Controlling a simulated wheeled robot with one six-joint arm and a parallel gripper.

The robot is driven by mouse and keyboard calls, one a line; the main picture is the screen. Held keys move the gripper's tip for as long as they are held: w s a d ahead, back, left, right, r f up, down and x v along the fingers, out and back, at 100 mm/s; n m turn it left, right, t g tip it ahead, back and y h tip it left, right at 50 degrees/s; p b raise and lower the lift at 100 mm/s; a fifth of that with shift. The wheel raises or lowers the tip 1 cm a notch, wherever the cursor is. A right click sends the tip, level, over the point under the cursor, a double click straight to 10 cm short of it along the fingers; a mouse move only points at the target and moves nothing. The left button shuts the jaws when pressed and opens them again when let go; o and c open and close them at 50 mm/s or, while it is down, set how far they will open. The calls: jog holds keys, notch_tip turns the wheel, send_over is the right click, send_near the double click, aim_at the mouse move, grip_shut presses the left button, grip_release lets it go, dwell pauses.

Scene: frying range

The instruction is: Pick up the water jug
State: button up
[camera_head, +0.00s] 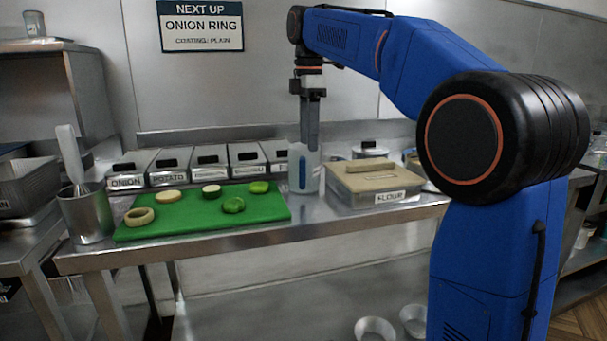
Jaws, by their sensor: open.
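The water jug (301,172) is a pale, see-through upright vessel with a blue patch on its side. It stands on the steel counter between the green board and the flour box. My gripper (311,146) points straight down at the top of the jug, with its fingers overlapping the jug's upper part in this view. The gripper is open. Whether the fingers touch the jug cannot be told, and the fingertips partly hide its upper part.
A green cutting board (275,212) with vegetable slices lies left of the jug. A lidded flour box (360,199) stands close on its right. Several labelled bins (209,180) line the back. A steel cup with a utensil (88,215) stands at the left end.

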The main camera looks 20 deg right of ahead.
aim_at(304, 170)
jog(key=shift+s+a+f, duration=0.1)
jog(key=shift+f, duration=2.45)
jog(key=shift+s+a+f, duration=0.1)
jog(key=shift+f, duration=2.4)
grip_shut()
